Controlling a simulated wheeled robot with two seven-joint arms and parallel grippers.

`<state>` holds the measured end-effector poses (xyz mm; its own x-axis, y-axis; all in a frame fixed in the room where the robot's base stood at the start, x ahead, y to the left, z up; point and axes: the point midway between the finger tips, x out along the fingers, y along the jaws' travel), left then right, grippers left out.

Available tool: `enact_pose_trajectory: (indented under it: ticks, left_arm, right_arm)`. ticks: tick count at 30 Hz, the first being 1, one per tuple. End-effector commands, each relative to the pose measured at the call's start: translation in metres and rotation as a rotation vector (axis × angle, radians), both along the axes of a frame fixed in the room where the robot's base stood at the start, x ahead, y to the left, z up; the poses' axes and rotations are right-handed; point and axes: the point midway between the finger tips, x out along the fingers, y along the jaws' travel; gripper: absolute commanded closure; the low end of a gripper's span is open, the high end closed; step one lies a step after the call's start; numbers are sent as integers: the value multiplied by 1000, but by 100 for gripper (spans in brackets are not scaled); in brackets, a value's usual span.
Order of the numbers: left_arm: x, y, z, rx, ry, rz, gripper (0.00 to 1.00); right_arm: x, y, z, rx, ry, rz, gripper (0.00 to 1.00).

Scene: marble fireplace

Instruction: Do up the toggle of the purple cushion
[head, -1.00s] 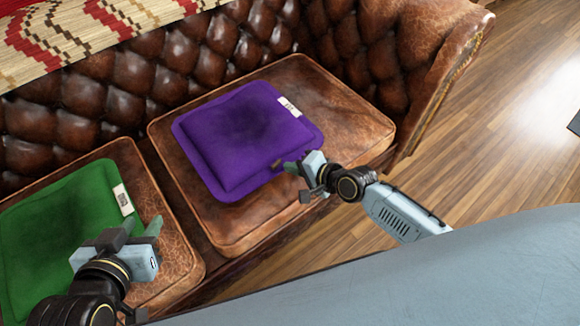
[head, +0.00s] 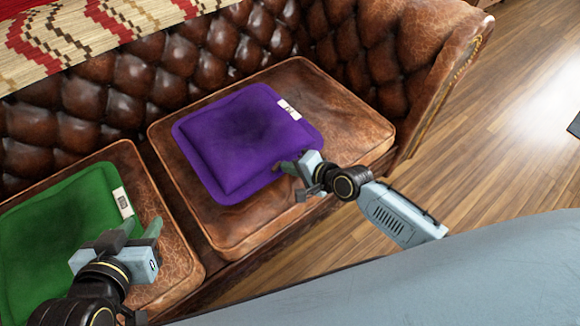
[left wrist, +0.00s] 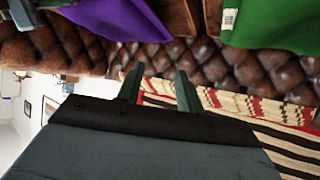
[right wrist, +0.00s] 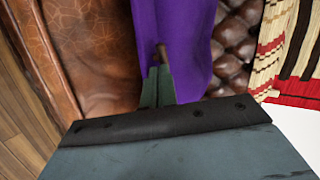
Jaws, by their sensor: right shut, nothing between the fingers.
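The purple cushion (head: 240,140) lies flat on the right seat of the brown leather sofa, a white label on its upper right edge. My right gripper (head: 284,166) is at the cushion's near right edge, its fingers shut. In the right wrist view its closed fingertips (right wrist: 157,82) are beside the purple fabric (right wrist: 178,35). A small brown piece, perhaps the toggle (right wrist: 162,51), shows on the cloth just beyond them. Whether it is fastened cannot be told. My left gripper (head: 142,227) is open and empty above the green cushion's right edge; its parted fingers (left wrist: 158,76) show in the left wrist view.
The green cushion (head: 50,235) with a white label lies on the left sofa seat (head: 180,262). The tufted backrest (head: 130,75) rises behind, with a patterned throw (head: 60,40) over it. The wooden floor (head: 500,130) is open at right.

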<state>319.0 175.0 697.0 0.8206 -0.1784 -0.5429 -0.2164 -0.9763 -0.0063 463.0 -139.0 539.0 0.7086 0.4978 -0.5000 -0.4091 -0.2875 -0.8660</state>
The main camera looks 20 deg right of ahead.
Motion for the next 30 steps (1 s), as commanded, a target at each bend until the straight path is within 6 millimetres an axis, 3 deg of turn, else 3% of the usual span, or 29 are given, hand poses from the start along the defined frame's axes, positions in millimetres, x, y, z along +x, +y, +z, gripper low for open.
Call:
enact_pose_trajectory:
  ticks: [30]
  left_arm:
    - [-33, 18, -30, 65, 255, 25, 64]
  right_arm:
    - [10, -5, 1, -1, -2, 0, 100]
